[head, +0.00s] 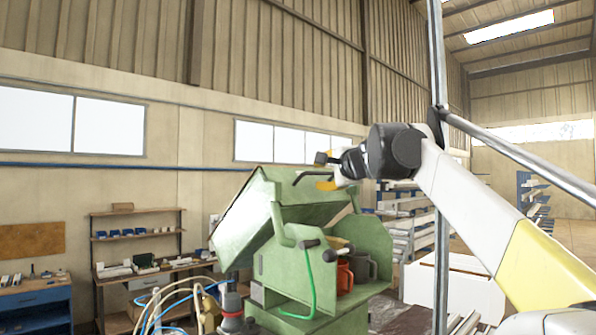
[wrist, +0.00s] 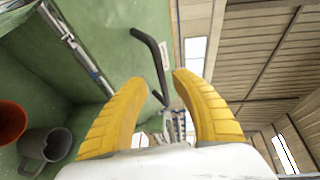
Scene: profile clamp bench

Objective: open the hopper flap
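The green hopper machine (head: 280,262) stands in the middle of the head view, with a tilted, box-like upper part (head: 245,220). A dark bent bar handle (head: 308,175) sits at its top edge, and it also shows against a green panel, which looks like the flap, in the wrist view (wrist: 150,58). My gripper (head: 320,170) is at this handle, its yellow fingers spread. In the wrist view my gripper (wrist: 159,82) is open, and the handle's lower end shows in the gap between the fingertips. I cannot tell whether they touch it.
An orange mug (head: 344,277) and a grey mug (head: 360,267) stand on the machine's lower shelf. A green hose (head: 310,275) hangs in front. A metal post (head: 440,200) with a slanting rail stands close to my arm. Workbenches line the left wall.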

